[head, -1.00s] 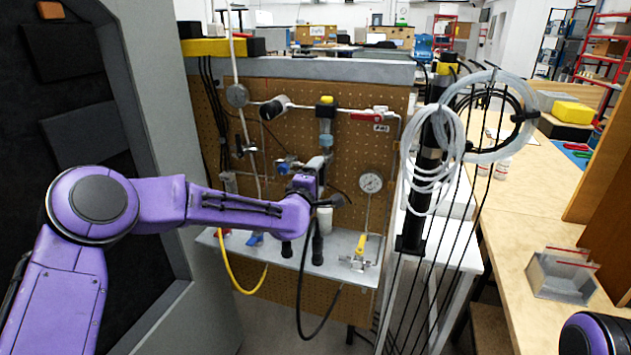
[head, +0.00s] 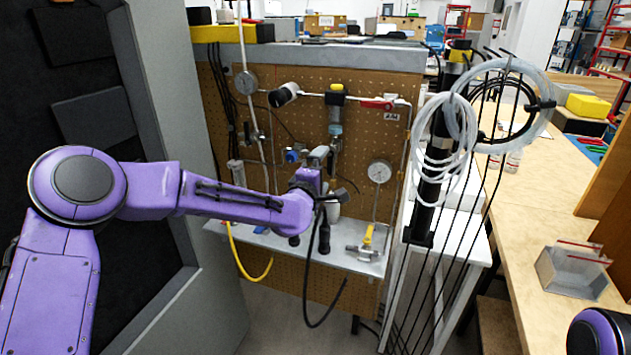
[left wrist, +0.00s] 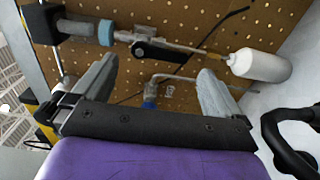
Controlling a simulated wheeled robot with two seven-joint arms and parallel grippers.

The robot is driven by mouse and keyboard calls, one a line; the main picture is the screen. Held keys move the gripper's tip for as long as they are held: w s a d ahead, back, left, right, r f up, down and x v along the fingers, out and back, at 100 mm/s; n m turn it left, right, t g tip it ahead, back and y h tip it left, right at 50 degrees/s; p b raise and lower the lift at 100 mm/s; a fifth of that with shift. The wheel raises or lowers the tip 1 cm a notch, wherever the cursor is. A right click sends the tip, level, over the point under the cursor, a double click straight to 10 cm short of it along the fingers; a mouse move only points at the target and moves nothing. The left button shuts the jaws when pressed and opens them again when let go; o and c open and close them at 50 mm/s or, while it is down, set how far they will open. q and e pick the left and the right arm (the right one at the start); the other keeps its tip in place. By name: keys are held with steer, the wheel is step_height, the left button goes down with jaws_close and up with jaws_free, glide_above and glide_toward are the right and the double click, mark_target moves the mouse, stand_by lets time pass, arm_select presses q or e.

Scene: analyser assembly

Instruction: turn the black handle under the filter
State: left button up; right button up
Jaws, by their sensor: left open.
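The filter (head: 335,115) hangs on the pegboard under a yellow-topped block. In the left wrist view its grey bowl (left wrist: 80,30) and blue end ring lie at upper left. The black handle (left wrist: 157,49) sits on the metal pipe just below that ring; in the head view it is small and dark (head: 336,144). My left gripper (head: 328,172) is in front of the pegboard below the filter. In the left wrist view its two grey fingers (left wrist: 158,72) are wide apart and empty. The handle appears beyond and between the fingertips, apart from both. My right gripper is out of view.
A white cylinder (left wrist: 260,66) lies beyond the right finger in the left wrist view. A pressure gauge (head: 379,171) and a metal shelf (head: 345,259) are close by. A black hose (head: 310,275) hangs below my gripper. A tubing stand (head: 430,185) stands to the right.

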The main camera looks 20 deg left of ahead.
arm_select(q)
steer(key=s+b, duration=0.1)
steer(key=s, duration=0.7)
steer(key=shift+a, duration=0.25)
steer(key=s+a+f+m+g+y, duration=0.1)
steer(key=s+f+m+g, duration=0.15)
steer(key=s+f, duration=0.55)
steer(key=s+a+f+m+g, duration=0.1)
steer(key=s+f+m+g, duration=0.15)
steer(key=f, duration=0.95)
steer(key=s+a+f+m+g+y, duration=0.1)
steer(key=s+f+m+g, duration=0.15)
steer(key=s+f, duration=0.55)
steer(key=s+a+f+m+g, duration=0.1)
steer(key=s+a+f+g, duration=0.1)
steer(key=s+f, duration=0.3)
steer(key=s+a+f+m+g+y, duration=0.1)
steer(key=s+f, duration=0.4)
steer(key=s, duration=0.5)
steer(key=s+a+f+m+g+y, duration=0.1)
steer(key=s+a+f+g, duration=0.2)
steer(key=s, duration=0.5)
step_height(320, 180, down, 2)
steer(key=shift+s+a+g, duration=0.3)
steer(key=shift+g, duration=0.35)
